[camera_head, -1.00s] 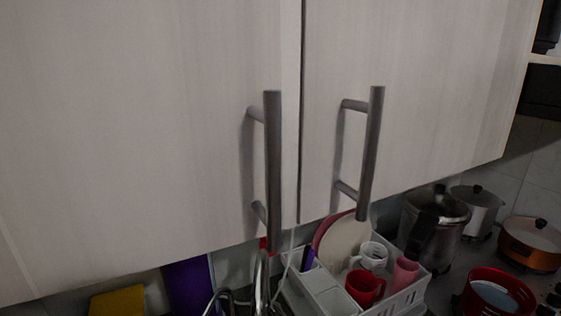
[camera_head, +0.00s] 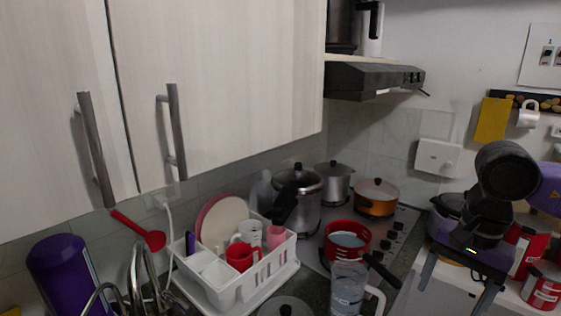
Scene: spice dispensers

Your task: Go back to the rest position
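My gripper (camera_head: 453,296) is at the right of the head view, pointing down, with my dark wrist above it and a purple arm link at the right edge. Its two fingers are spread apart, and I see nothing held between them. The lower end of the right finger is cut off by the frame's bottom edge. The gripper shows in front of a white surface, left of red containers (camera_head: 541,286); I cannot tell its height above that surface.
Closed cupboards (camera_head: 225,75) hang at the upper left. A white dish rack (camera_head: 230,291) holds plates and mugs. Pots, including an orange pot (camera_head: 376,198), and a red pan (camera_head: 346,239) stand on the stove. A clear jug (camera_head: 347,290) stands in front. The range hood (camera_head: 370,80) is above.

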